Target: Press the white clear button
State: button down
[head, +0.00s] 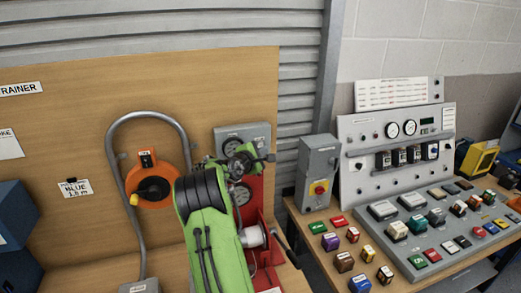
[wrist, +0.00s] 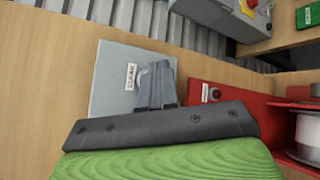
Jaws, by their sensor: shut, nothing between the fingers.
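My gripper (head: 247,158) is at the end of my green arm, in front of the wooden board. It also shows in the wrist view (wrist: 155,85), its fingers together and empty. Right behind the fingers is a light grey box (wrist: 103,85), which carries a small white label (wrist: 130,77) with upright lettering I cannot read surely. In the head view this grey box (head: 228,131) with round dials is partly hidden by my gripper. I cannot make out the white clear button; the fingers cover part of the box face. Whether they touch it I cannot tell.
A red stand with a white spool (head: 252,237) is close to the right of my arm. An orange reel (head: 165,171) and a grey conduit (head: 110,165) are on the board at left. A bench at right holds a grey switch box (head: 315,160) and a control panel (head: 358,150).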

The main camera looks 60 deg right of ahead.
jog(key=s+a+b, duration=0.3)
jog(key=shift+s+a, duration=0.3)
dwell(0.4)
dwell(0.7)
